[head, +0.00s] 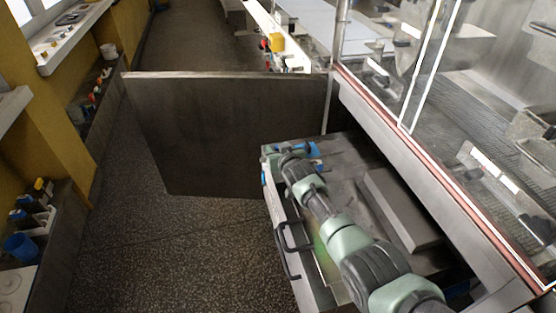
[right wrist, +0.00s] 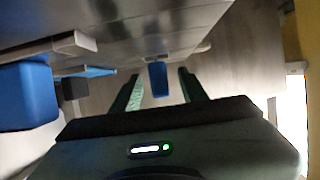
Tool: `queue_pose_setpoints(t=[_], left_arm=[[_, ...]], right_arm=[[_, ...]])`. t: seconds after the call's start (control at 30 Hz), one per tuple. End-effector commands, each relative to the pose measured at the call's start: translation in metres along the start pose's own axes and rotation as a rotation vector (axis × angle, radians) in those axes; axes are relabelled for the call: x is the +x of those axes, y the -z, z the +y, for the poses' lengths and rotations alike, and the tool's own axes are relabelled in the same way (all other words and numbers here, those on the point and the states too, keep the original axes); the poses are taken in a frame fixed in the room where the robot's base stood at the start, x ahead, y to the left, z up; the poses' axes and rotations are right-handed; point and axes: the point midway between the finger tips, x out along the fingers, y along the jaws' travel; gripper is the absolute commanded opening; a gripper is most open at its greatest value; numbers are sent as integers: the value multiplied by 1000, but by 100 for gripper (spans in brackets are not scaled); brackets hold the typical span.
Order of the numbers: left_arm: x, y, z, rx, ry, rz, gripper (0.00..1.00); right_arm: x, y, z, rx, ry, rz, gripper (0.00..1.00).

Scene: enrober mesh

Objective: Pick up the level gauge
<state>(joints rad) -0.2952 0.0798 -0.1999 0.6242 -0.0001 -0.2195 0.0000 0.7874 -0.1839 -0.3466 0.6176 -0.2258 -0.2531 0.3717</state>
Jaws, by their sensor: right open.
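My right gripper (head: 286,157) is over the far end of an open drawer-like compartment. In the right wrist view its two green fingers (right wrist: 158,74) are apart and nothing is clamped. A small blue upright piece (right wrist: 158,80) shows between the fingertips; I cannot tell whether it is the level gauge or whether it lies within their reach. A larger blue block (right wrist: 28,96) is at the left of that view. In the head view blue parts (head: 308,150) lie right beside the gripper, partly hidden by it. My left gripper is not in view.
The dark open door panel (head: 225,135) stands just beyond the compartment. A grey block (head: 402,210) lies on the compartment's top to the right of my arm. A black handle (head: 286,250) sticks out at the front. Glass machine panels rise at right; the speckled floor at left is clear.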

Motion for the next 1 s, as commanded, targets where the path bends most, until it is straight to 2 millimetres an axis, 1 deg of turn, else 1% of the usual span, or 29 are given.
queue_pose_setpoints(t=[0.07, 0.1, 0.17, 0.2, 0.23, 0.27, 0.53, 0.67, 0.83, 0.97, 1.0], left_arm=[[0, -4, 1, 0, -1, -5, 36], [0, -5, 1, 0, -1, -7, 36], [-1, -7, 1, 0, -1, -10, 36], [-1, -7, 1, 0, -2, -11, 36], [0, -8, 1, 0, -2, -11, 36], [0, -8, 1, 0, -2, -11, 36], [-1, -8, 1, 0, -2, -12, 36], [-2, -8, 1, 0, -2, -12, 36], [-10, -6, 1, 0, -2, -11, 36], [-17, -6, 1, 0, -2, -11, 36], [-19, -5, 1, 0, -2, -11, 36]], right_arm=[[0, 0, 0, 0, 0, 0, 44], [0, 0, 0, 0, 0, 0, 41], [0, 0, 0, 0, 0, 0, 24], [0, 0, 0, 0, 0, -1, 13], [0, 0, 0, 0, 0, -1, 5], [0, 0, 0, 0, 0, -1, 0], [0, 0, 0, 0, 0, 0, 0], [-2, 3, 0, 0, 0, 0, 0], [-8, 19, 0, 1, 0, 2, 0], [-16, 40, 0, 0, 0, 4, 0], [-20, 48, 0, 1, 0, 5, 0]])
